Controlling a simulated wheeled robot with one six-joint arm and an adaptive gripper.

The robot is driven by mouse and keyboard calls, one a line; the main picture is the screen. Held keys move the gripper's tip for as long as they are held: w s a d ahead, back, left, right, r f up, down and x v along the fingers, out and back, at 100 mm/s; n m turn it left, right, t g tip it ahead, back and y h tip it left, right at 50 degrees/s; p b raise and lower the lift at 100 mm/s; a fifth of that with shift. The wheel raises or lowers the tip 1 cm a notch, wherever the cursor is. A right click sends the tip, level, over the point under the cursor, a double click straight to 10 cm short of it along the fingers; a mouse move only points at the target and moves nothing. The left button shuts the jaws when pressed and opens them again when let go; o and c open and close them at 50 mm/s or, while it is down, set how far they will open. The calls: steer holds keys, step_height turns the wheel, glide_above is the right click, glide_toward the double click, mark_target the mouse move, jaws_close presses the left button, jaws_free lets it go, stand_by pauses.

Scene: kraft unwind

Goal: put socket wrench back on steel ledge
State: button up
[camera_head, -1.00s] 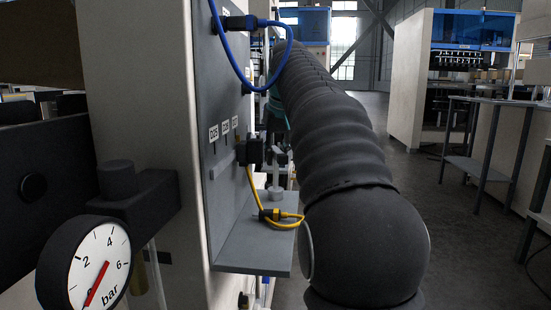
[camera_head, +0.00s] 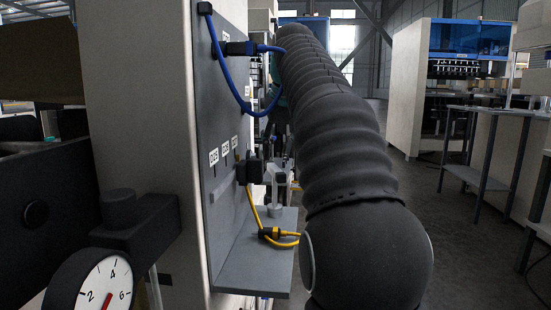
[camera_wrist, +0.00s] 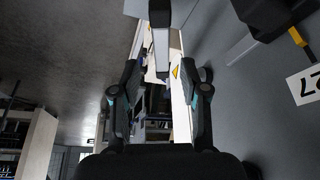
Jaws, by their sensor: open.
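The grey steel ledge (camera_head: 240,268) juts from the panel in the head view. A light grey upright piece (camera_head: 275,212) with a crosspiece on top stands over it; I cannot tell if this is the socket wrench. My gripper (camera_wrist: 158,95) is open in the wrist view, its two dark fingers spread apart. Beyond and between the fingers shows a silver bar (camera_wrist: 161,48) with a black end; I cannot tell if it is the wrench. In the head view, my arm hides most of the gripper.
A black connector with a yellow cable (camera_head: 255,215) hangs at the panel, and the cable crosses the ledge. A blue cable (camera_head: 228,85) loops above. A pressure gauge (camera_head: 105,290) is at lower left. Open floor (camera_head: 430,220) and a side table (camera_head: 480,150) lie to the right.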

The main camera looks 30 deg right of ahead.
steer(key=p+v, duration=0.1)
steer(key=v, duration=0.3)
steer(key=shift+r, duration=0.35)
steer(key=shift+s+r, duration=0.15)
